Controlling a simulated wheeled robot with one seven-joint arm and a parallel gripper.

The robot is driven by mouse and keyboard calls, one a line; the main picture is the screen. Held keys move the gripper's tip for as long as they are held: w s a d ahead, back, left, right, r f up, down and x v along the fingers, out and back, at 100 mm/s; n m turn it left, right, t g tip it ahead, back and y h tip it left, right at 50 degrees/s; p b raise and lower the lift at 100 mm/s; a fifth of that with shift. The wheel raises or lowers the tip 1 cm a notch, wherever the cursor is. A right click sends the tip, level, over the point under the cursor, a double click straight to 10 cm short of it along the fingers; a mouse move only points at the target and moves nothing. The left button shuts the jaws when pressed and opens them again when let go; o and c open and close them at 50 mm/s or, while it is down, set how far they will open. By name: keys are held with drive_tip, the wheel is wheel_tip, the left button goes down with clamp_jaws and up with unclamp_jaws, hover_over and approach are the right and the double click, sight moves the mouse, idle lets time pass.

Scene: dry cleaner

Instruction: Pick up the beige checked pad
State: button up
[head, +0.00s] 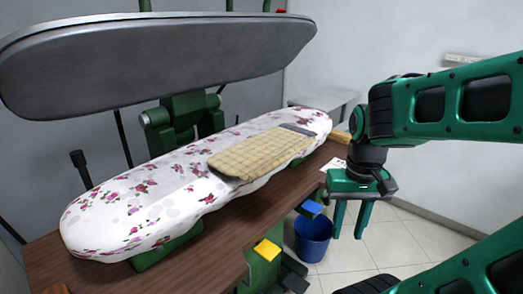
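The beige checked pad (262,152) lies flat on the white floral ironing board (140,212), on its right half. A grey strip edges the pad's far right end. My gripper (349,234) hangs to the right of the board, beyond the brown table edge, with its two green fingers pointing down. The fingers are apart with nothing between them. The gripper is clear of the pad and does not touch it.
A large grey press plate (160,55) hangs above the board. A brown wooden table (207,250) lies under it. A blue bin (313,238) stands on the tiled floor. Yellow (267,250) and blue (312,207) pedals stick out from the front. A grey table (330,101) stands behind.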

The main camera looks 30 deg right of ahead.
drive_tip(key=shift+o, duration=0.4)
drive_tip(key=shift+s+d, duration=0.1)
drive_tip(key=shift+d, duration=0.1)
drive_tip(key=shift+o, duration=1)
drive_tip(key=shift+s+r, duration=0.3)
drive_tip(key=shift+s, duration=0.1)
drive_tip(key=w+f+y, duration=0.2)
drive_tip(key=w+f, duration=0.1)
drive_tip(key=w, duration=0.4)
drive_tip(key=w+f+y, duration=0.2)
drive_tip(key=w+f, duration=0.1)
drive_tip(key=w, duration=0.4)
drive_tip(key=m+t+y, duration=0.1)
drive_tip(key=t+y, duration=0.9)
drive_tip(key=t, duration=0.1)
approach(295, 151)
drive_tip(key=w+a+f, duration=0.2)
drive_tip(key=w+a, duration=0.1)
drive_tip(key=shift+r+x, duration=0.15)
drive_tip(key=shift+x, duration=0.8)
drive_tip(key=shift+r+x, duration=0.2)
drive_tip(key=shift+x, duration=0.75)
drive_tip(key=shift+r+x, duration=0.15)
drive_tip(key=shift+x, duration=0.75)
clamp_jaws()
